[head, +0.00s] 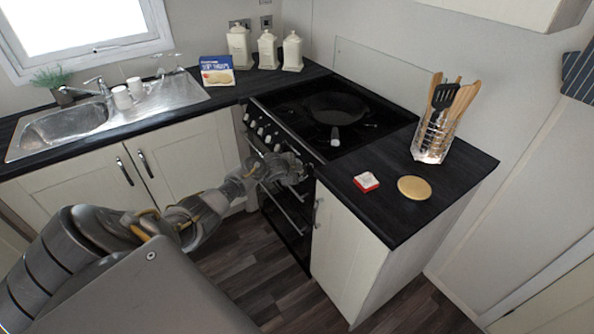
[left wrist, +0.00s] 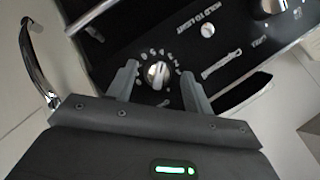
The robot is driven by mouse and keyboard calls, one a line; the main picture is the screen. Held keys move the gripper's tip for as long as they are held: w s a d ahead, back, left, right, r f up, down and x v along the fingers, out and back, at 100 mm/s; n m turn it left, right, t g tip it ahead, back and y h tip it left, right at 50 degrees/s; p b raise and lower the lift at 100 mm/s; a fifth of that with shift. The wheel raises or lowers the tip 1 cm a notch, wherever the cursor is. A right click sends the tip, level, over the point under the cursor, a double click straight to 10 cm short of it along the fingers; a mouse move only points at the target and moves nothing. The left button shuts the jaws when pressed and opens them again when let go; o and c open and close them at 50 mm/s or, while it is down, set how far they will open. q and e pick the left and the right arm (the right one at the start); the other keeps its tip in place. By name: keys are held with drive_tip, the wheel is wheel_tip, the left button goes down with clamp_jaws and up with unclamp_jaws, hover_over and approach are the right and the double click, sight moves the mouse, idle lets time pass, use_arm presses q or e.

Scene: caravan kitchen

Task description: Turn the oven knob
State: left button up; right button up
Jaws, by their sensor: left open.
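The oven (head: 285,200) has a black front panel with a row of silver knobs (head: 262,130) along its top edge. In the left wrist view, one silver oven knob (left wrist: 157,75) with a number scale around it lies between the two fingers of my left gripper (left wrist: 160,70). The fingers are open, one on each side, with visible gaps to the knob. In the head view my left gripper (head: 293,170) is at the right end of the panel and hides the knob there. My right gripper is not in view.
A black pan (head: 337,107) sits on the hob, its handle toward the front. A red and white block (head: 366,182), a round yellow item (head: 414,187) and a utensil holder (head: 434,138) stand on the right counter. A cupboard handle (left wrist: 38,68) shows beside the gripper.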

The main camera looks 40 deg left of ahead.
use_arm(q)
drive_tip(key=v, duration=1.1)
drive_tip(key=shift+w+f, duration=0.1)
